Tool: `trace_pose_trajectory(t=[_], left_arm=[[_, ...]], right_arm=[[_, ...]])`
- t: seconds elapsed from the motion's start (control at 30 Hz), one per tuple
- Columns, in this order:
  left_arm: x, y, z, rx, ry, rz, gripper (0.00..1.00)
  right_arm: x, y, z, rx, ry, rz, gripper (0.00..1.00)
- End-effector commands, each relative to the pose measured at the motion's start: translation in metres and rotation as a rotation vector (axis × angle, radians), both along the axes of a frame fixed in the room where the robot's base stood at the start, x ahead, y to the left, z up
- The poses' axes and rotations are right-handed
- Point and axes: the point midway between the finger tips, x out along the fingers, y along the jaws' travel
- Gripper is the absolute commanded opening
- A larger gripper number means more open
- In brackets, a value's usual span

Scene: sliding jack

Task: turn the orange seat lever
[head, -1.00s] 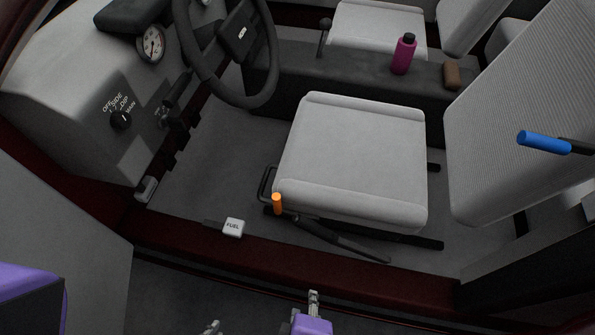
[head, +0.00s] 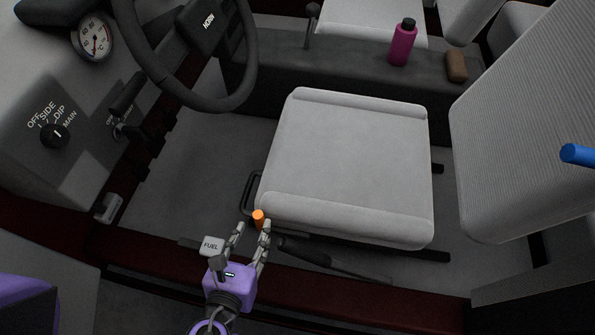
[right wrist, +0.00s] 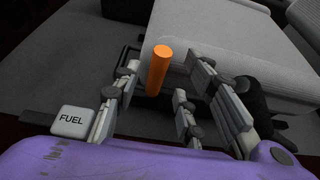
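The orange seat lever (head: 258,218) stands at the front corner of the grey driver's seat (head: 350,165), low by its base. My right gripper (head: 251,233) is open just in front of it, with its fingers reaching toward it from below in the picture. In the right wrist view the lever (right wrist: 158,70) is an upright orange cylinder between the spread fingers, with gaps visible on both sides. Whether any finger touches it I cannot tell. My left gripper is not in view; only a purple part of mine shows at the lower left.
A FUEL lever with a white label (head: 211,246) is close to the left of my right gripper. The steering wheel (head: 245,85) is at upper left. A blue handle (head: 577,155) is at the seat back, right. A magenta bottle (head: 402,45) and brown block (head: 456,66) stand on the console.

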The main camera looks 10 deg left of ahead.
Motion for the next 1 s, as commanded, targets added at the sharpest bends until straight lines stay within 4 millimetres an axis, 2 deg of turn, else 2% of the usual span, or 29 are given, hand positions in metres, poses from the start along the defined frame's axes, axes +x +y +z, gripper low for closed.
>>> trace_pose_trajectory(t=[0.03,0.23,0.4,0.67,0.93,1.0], left_arm=[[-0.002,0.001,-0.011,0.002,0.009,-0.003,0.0],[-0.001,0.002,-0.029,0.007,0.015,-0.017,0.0],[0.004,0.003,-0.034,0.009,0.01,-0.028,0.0],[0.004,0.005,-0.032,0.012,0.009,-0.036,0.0],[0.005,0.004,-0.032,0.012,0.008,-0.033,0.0],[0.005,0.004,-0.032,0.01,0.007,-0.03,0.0]], right_arm=[[0.007,0.0,-0.009,0.003,0.003,0.0,0.38],[0.03,-0.001,-0.016,0.004,0.003,-0.002,0.38],[0.038,-0.001,-0.018,0.002,0.003,0.0,0.38],[0.039,-0.001,-0.017,0.002,0.001,0.0,0.38],[0.039,-0.001,-0.017,0.002,0.002,0.0,0.03],[0.039,-0.001,-0.017,0.002,0.002,0.0,0.0]])
